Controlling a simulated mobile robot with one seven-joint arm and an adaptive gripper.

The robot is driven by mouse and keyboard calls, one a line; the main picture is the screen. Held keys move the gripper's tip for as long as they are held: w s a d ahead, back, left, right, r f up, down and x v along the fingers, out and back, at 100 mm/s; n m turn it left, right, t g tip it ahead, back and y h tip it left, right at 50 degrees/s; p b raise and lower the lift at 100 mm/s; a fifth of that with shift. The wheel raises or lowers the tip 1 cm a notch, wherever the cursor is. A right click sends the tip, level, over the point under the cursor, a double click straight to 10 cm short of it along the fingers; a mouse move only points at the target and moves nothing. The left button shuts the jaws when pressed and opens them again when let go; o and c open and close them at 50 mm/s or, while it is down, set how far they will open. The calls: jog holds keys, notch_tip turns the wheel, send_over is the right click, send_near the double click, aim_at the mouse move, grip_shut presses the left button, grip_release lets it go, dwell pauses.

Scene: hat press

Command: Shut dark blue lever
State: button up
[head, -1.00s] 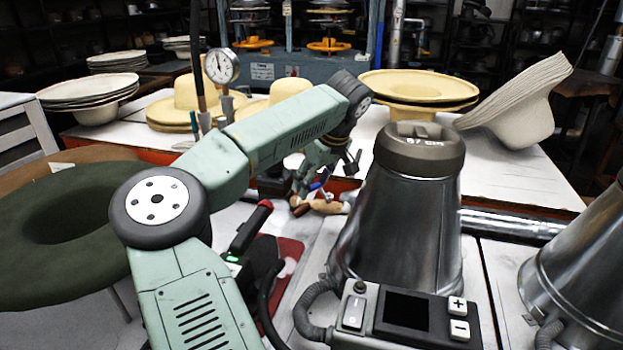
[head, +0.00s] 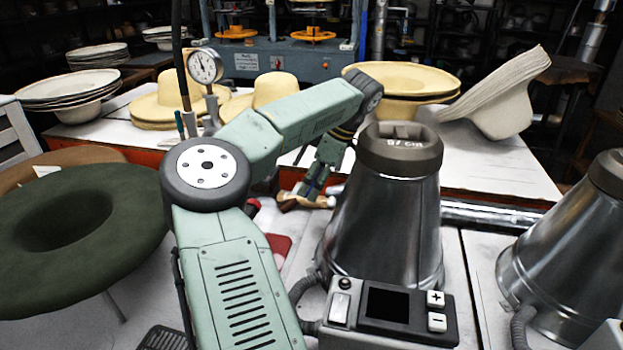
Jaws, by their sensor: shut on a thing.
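My gripper (head: 312,186) is at the end of my pale green arm, just left of the large metal cone with the dark cap. It points down over the white bench behind my arm. A small dark blue piece (head: 310,189) shows at its fingertips and looks like the dark blue lever; the gripper is shut on it. A brown and cream piece (head: 305,200) lies right below the fingers. Most of the lever and its mount are too small or hidden to make out.
The metal cone (head: 386,230) stands close right of my gripper, with a control box (head: 390,308) in front. A second cone (head: 570,250) is at the far right. A dark green hat (head: 120,240) is at left. Straw hats (head: 405,80) stand on the table behind.

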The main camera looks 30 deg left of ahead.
jog(key=shift+r, duration=0.1)
jog(key=o, duration=1.4)
jog(key=v, duration=1.2)
jog(key=shift+d, duration=0.1)
